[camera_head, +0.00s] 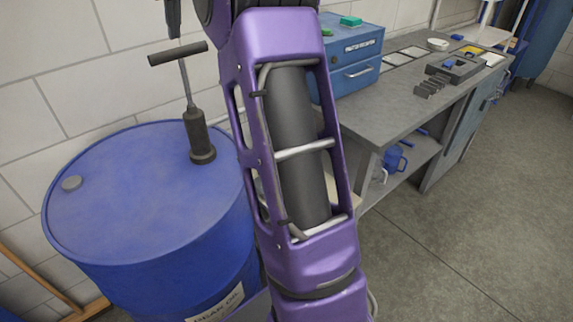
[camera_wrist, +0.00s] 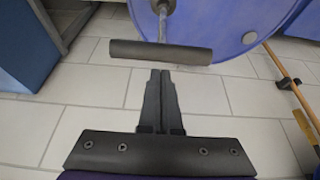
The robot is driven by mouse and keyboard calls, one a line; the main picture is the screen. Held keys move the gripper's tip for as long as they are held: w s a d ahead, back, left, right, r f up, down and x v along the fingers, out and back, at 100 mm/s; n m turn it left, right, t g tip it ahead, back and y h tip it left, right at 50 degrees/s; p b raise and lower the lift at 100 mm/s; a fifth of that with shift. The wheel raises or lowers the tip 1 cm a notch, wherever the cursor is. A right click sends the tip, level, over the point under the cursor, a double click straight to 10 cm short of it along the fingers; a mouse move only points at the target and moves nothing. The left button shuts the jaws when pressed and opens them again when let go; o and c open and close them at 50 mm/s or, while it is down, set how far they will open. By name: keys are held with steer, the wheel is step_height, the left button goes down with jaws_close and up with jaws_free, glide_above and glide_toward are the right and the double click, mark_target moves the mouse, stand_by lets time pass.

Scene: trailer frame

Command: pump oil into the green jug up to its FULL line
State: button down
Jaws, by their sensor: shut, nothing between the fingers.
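The hand pump (camera_head: 200,135) stands upright on top of the blue drum (camera_head: 130,200). Its dark T-handle (camera_head: 178,53) is raised on a thin rod above the pump body. The handle also shows in the wrist view (camera_wrist: 160,52), lying crosswise just beyond my fingertips. My gripper (camera_wrist: 160,74) is shut and empty, its fingers pointing at the middle of the handle. In the head view my gripper (camera_head: 173,34) hangs right above the handle; I cannot tell whether it touches. No green jug shows in either view. My purple arm covers the area right of the drum.
A grey workbench (camera_head: 410,110) stands at the right, with a blue toolbox (camera_head: 357,60) and a dark tray (camera_head: 455,70) on it. The floor (camera_head: 470,240) at right is clear. A wooden pole (camera_wrist: 293,85) stands near the drum.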

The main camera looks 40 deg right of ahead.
mark_target(179, 49)
steer(key=shift+f, duration=0.1)
steer(key=shift+s+f+b, duration=0.1)
steer(key=shift+f+b, duration=3.55)
steer(key=shift+f, duration=1.85)
step_height(179, 49, up, 11)
steer(key=p, duration=1)
steer(key=shift+r, duration=0.1)
steer(key=shift+f+b, duration=3.45)
steer(key=shift+f, duration=2.15)
step_height(179, 49, up, 6)
steer(key=p, duration=0.5)
steer(key=shift+f, duration=0.15)
step_height(179, 49, up, 3)
steer(key=p, duration=0.2)
steer(key=shift+p, duration=0.3)
steer(key=shift+r, duration=1.2)
